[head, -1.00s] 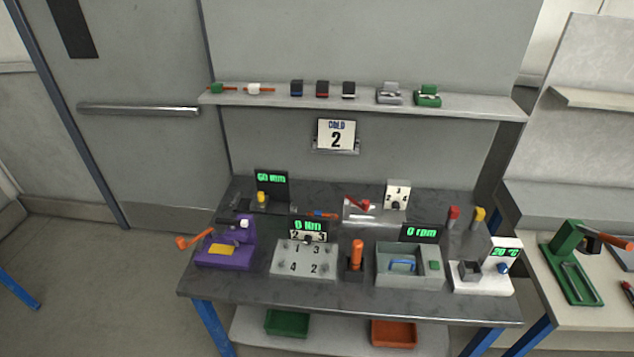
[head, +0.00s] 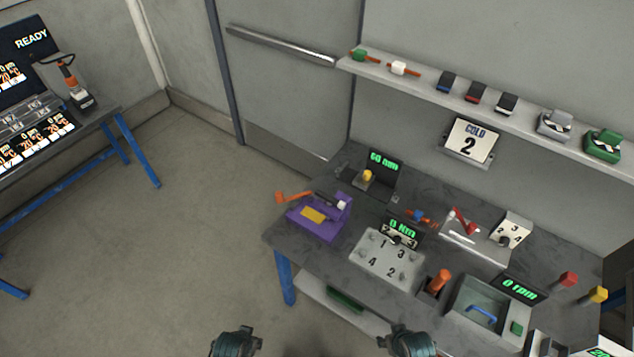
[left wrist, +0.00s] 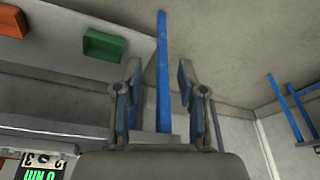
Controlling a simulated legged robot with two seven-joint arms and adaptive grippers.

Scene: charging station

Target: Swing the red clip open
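The red clip (head: 463,221) sits on a pale grey block at the back of the bench, right of the middle in the head view. It looks like a slanted red lever; its exact position is too small to tell. My left gripper (left wrist: 158,82) is open and empty in the left wrist view, its two fingers apart, well away from the clip. In the head view only dark parts of my arms show at the bottom edge, short of the bench. The fingers of my right gripper cannot be made out.
A shelf (head: 430,86) runs above. The floor (head: 190,245) left of the bench is clear.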

